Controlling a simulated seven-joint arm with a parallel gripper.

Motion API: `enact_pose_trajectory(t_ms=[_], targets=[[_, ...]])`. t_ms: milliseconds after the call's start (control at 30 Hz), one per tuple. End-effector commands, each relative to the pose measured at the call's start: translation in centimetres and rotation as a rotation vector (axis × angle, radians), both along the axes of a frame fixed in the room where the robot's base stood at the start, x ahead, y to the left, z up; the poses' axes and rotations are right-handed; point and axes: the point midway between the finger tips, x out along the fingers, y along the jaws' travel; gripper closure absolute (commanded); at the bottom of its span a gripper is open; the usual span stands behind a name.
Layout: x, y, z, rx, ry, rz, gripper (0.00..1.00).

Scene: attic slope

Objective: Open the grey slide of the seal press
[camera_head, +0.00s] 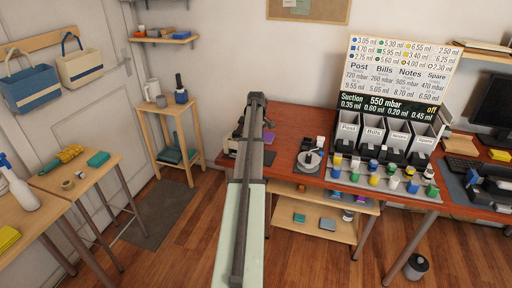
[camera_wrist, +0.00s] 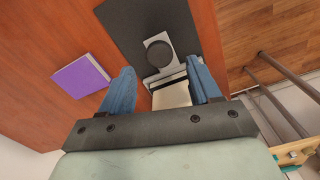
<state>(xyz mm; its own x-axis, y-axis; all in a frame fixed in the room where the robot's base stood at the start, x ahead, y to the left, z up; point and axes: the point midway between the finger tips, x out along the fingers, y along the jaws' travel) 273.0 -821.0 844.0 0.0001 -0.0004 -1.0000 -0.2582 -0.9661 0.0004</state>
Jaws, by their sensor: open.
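In the wrist view my gripper (camera_wrist: 160,67) is open, with its two blue fingers spread and nothing held between them. The seal press (camera_wrist: 171,97) appears to be the light and grey device between and just beyond the fingers. It has a pale block, a dark crossbar, a grey plate (camera_wrist: 178,70) and a black round disc (camera_wrist: 159,53). I cannot tell which part is the slide, or whether the fingers touch it. In the head view my arm hides most of the press and the gripper.
The press lies by a dark mat (camera_wrist: 140,22) near the desk's edge. A purple booklet (camera_wrist: 81,76) lies to its left in the wrist view. In the head view, a scale-like dish (camera_head: 308,158), labelled bins (camera_head: 372,133) and several bottles stand right of my arm.

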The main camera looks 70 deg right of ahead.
Motion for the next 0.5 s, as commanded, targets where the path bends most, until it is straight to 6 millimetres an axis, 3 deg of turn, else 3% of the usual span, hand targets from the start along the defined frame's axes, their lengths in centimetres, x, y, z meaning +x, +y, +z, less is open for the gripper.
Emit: enact_pose_trajectory(t_ms=[200,500], targets=[[0.0,0.0,-2.6,0.001,0.0,0.0,0.37],[0.0,0.0,-3.5,0.0,0.0,0.0,0.37]])
